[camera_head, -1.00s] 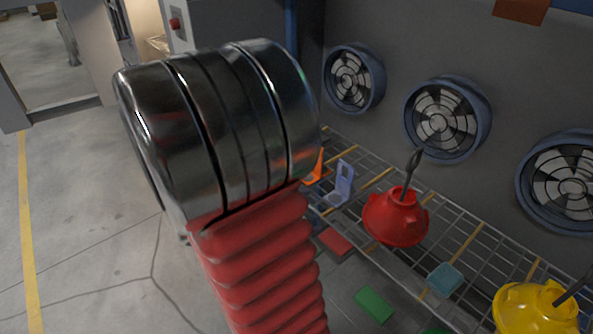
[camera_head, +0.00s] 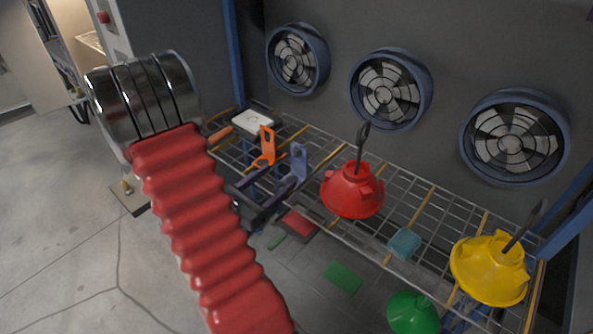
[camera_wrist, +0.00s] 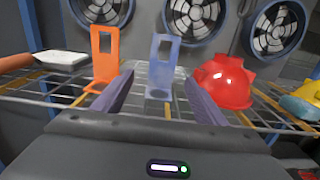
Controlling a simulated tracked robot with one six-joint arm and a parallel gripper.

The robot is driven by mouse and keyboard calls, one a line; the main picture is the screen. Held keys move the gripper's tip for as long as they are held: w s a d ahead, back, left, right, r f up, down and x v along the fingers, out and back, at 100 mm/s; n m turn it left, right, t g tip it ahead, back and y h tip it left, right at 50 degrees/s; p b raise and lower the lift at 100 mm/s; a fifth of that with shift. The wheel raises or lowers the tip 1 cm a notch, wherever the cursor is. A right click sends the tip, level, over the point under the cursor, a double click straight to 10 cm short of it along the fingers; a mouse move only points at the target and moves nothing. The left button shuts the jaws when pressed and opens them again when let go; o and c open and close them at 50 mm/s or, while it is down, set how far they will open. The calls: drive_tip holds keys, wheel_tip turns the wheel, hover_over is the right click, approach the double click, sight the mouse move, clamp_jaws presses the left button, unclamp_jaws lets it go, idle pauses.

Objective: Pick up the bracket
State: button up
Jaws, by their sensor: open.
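Two L-shaped brackets stand upright on the wire shelf. The orange bracket (camera_head: 266,147) is to the left of the pale blue bracket (camera_head: 299,160); both have an opening in the upright plate. In the wrist view the orange bracket (camera_wrist: 105,62) is just left of the left finger, and the pale blue bracket (camera_wrist: 163,68) shows in the gap between the fingers, a little beyond them. My gripper (camera_head: 282,178) is open and empty at the shelf's front edge, its dark fingers pointing towards the brackets. In the wrist view my gripper (camera_wrist: 160,84) shows no contact with either bracket.
Fans line the back wall.

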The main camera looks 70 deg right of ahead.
sight(297, 162)
drive_tip(key=shift+d, duration=0.1)
drive_tip(key=shift+x, duration=4.2)
drive_tip(key=shift+s, duration=0.1)
drive_tip(key=shift+x, duration=2.55)
drive_tip(key=shift+s+f, duration=0.1)
drive_tip(key=shift+f, duration=0.05)
drive_tip(key=shift+c, duration=0.6)
drive_tip(key=c, duration=1.4)
